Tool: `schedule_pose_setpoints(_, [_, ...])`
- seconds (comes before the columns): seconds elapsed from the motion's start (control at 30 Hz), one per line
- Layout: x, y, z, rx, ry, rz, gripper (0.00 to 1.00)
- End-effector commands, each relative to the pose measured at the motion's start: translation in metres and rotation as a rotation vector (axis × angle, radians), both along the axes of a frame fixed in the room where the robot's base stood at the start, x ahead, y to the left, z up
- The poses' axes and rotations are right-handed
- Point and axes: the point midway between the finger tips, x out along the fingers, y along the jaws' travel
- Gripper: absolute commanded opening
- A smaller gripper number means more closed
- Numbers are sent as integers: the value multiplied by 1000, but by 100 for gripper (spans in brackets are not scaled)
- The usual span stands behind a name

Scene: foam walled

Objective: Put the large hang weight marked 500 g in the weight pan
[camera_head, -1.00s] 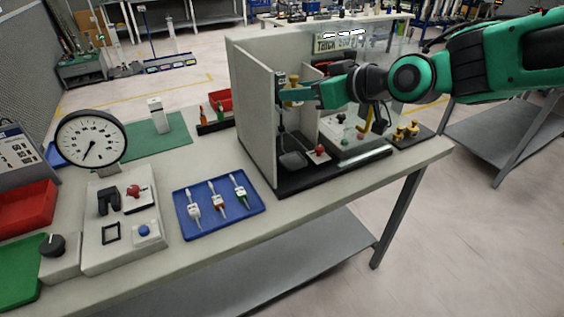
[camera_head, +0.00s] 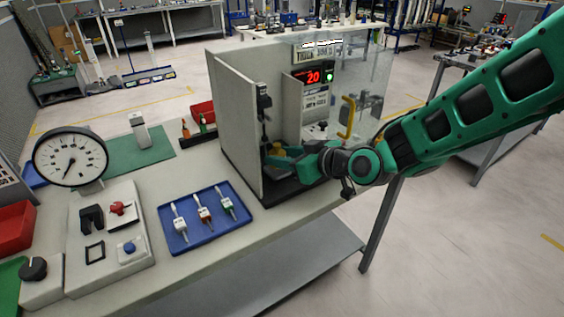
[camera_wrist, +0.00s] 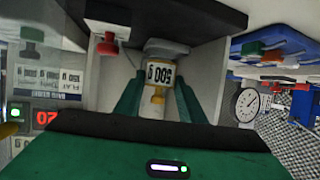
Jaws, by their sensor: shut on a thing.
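The large brass hang weight (camera_wrist: 157,76), with a white label reading 500 g, is upside down in the wrist view. My gripper (camera_wrist: 157,100) is shut on it, with a green finger on each side. In the head view my gripper (camera_head: 277,155) is low inside the walled stand, with a bit of the brass weight (camera_head: 278,148) showing. The grey weight pan (camera_wrist: 168,47) appears right by the weight's base in the wrist view; I cannot tell if they touch.
A pale wall panel (camera_head: 232,125) stands close left of my gripper. A unit with a red display reading 20 (camera_head: 313,77) and a yellow handle (camera_head: 347,116) stand to the right. A blue tray (camera_head: 180,245) with several small tools lies left on the bench.

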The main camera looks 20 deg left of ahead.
Motion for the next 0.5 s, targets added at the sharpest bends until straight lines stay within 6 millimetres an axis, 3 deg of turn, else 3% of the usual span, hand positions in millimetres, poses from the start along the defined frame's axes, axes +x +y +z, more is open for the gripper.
schedule_pose_setpoints(0.13, [0, 0, -18, 1, 2, -1, 0])
schedule_pose_setpoints(0.5, [0, 0, -21, 1, -1, -1, 0])
